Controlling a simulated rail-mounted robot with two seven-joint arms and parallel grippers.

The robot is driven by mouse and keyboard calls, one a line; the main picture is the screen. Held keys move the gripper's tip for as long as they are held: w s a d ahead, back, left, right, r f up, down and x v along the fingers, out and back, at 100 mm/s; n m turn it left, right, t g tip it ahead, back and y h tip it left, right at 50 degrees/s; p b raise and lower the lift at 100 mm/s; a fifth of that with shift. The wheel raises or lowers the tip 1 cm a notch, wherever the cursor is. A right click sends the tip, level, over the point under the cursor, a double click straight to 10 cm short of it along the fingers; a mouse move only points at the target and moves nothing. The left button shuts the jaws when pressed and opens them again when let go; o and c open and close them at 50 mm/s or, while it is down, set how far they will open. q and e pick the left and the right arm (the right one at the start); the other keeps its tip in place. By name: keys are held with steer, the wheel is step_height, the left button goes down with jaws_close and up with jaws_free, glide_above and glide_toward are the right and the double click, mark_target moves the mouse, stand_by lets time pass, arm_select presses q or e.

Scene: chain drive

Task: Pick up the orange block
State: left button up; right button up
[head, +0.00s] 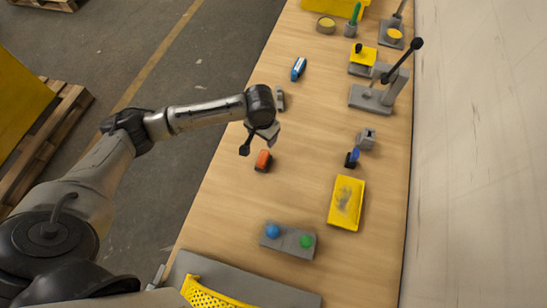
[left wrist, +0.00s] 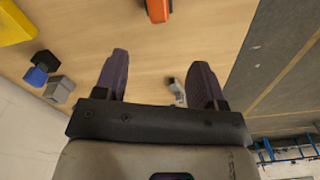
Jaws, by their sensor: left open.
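The orange block (head: 263,160), with dark ends, lies on the wooden table near its left edge. In the left wrist view the orange block (left wrist: 158,9) shows at the top edge, partly cut off, beyond the fingertips. My left gripper (head: 258,141) is above the table just behind the block in the head view, apart from it. In the left wrist view its fingers (left wrist: 159,60) stand wide apart with nothing held between them. My right gripper is in neither view.
A grey plate with blue and green buttons (head: 288,241) lies nearer. A yellow tray (head: 346,204), a blue-and-black part (head: 352,157) and a grey lever press (head: 372,98) stand to the right. A small grey part (head: 281,100) lies behind the gripper. Bare table surrounds the block.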

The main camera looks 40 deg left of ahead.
mark_target(263, 157)
arm_select(q)
steer(key=f+n, duration=0.1)
steer(key=f, duration=0.2)
steer(key=f+n+b, duration=0.1)
steer(key=f, duration=0.1)
steer(key=s+f+n, duration=0.1)
steer(key=f, duration=0.2)
steer(key=shift+d+f+n, duration=0.2)
steer(key=shift+f+n, duration=0.1)
steer(key=shift+f, duration=0.05)
steer(key=shift+f+b, duration=0.7)
steer(key=shift+f, duration=1.9)
steer(key=shift+s, duration=0.1)
steer(key=shift+c, duration=0.3)
steer(key=c, duration=1)
